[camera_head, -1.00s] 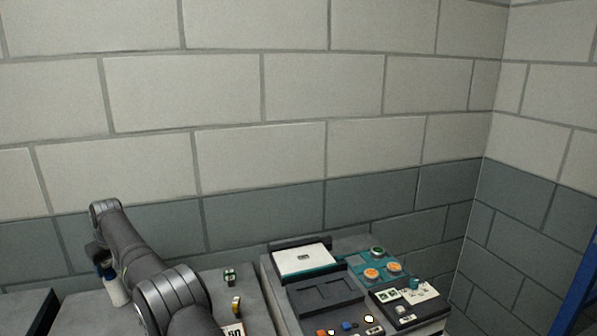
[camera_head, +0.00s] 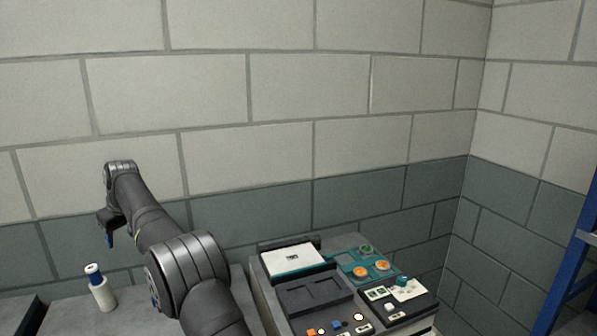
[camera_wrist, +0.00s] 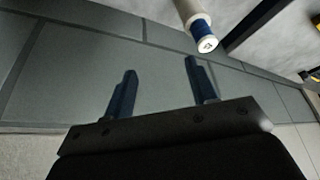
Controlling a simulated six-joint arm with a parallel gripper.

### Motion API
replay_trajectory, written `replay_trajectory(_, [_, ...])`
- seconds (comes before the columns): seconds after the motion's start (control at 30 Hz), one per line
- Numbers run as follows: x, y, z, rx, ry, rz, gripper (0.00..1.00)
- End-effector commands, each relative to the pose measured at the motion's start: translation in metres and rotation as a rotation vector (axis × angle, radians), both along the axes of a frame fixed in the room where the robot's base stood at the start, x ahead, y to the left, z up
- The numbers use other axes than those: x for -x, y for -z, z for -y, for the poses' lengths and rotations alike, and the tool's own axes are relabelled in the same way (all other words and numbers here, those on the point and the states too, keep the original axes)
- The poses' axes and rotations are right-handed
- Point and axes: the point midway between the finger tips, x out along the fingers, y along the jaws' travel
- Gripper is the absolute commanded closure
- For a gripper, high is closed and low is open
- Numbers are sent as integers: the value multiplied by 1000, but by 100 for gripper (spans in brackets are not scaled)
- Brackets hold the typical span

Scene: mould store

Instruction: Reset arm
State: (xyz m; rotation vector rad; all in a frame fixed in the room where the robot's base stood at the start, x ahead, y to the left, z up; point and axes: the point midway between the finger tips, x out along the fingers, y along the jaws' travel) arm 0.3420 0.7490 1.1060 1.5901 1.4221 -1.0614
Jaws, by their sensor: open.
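My gripper (camera_wrist: 158,88) shows in the wrist view with its two blue fingers spread apart and nothing between them. In the head view my gripper (camera_head: 108,238) hangs at the end of my raised arm at the left, above the grey worktop and in front of the wall. The bottle also shows in the wrist view (camera_wrist: 198,28), cap toward the camera, beyond the right finger.
A bench unit with a white-topped box (camera_head: 293,259), a dark tray (camera_head: 314,295), orange round pieces on a teal plate (camera_head: 368,269) and a dark control box (camera_head: 396,300) stands right of my arm. A blue frame (camera_head: 570,265) is at the far right.

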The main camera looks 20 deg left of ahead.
Motion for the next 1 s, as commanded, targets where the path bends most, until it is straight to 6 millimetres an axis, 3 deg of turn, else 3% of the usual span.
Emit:
replay_trajectory(0.13, [-17, -17, 21, -1, 2, -1, 48])
replay_trajectory(1.0, [-49, 20, 125, -2, -21, -11, 48])
